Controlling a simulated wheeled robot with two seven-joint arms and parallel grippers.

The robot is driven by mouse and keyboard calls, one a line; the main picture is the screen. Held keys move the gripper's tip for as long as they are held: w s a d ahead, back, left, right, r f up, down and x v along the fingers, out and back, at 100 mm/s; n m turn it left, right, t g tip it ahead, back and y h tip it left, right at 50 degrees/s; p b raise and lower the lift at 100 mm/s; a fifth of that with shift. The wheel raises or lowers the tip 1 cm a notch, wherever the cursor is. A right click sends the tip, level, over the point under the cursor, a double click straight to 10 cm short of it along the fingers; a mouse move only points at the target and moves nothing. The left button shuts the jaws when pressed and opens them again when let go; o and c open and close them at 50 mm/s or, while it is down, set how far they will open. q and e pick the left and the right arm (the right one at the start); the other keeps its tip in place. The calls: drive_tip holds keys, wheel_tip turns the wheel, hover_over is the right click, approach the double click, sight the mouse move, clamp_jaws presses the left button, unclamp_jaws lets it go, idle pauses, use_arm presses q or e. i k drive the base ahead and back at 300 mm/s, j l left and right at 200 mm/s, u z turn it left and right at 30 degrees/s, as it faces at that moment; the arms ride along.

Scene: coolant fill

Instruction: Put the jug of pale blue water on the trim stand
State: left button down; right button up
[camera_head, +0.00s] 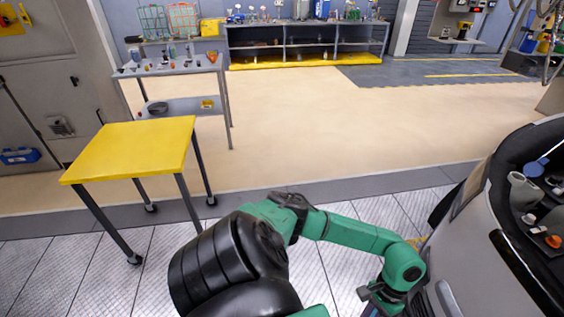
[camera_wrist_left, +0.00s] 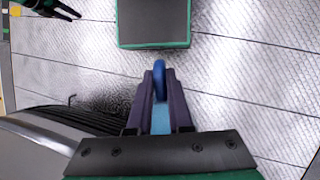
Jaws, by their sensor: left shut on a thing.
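My left gripper (camera_wrist_left: 160,98) is shut on a blue and pale blue thing (camera_wrist_left: 160,120), which I take to be the jug. Only a narrow pale strip and a rounded darker blue end show between the fingers; its body and water level are hidden. In the head view my left arm reaches right, and its gripper (camera_head: 378,299) is low beside the car, partly cut off; no jug is visible there. A yellow-topped stand (camera_head: 133,148), apparently the trim stand, is at left with a bare top. My right gripper (camera_wrist_left: 50,8) shows at the wrist view's top left corner, its jaws unclear.
The car's open engine bay (camera_head: 530,215) is at right, with a blue cap (camera_head: 535,168) in it. A grey trolley (camera_head: 168,68) with small items stands behind the yellow stand. A shelf unit (camera_head: 305,38) lines the back. The floor between is clear.

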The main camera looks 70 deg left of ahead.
sight(135, 153)
drive_tip(key=j+u, duration=0.25)
drive_tip(key=u, duration=0.2)
drive_tip(key=j+u, duration=0.25)
drive_tip(key=u, duration=0.15)
drive_tip(key=j+u, duration=0.3)
drive_tip(key=u, duration=0.15)
drive_tip(key=j+u, duration=0.25)
drive_tip(key=u, duration=0.2)
drive_tip(key=i+j+u, duration=0.15)
drive_tip(key=u, duration=0.25)
drive_tip(key=i+j+u, duration=0.1)
drive_tip(key=j+u, duration=0.15)
drive_tip(key=u, duration=0.2)
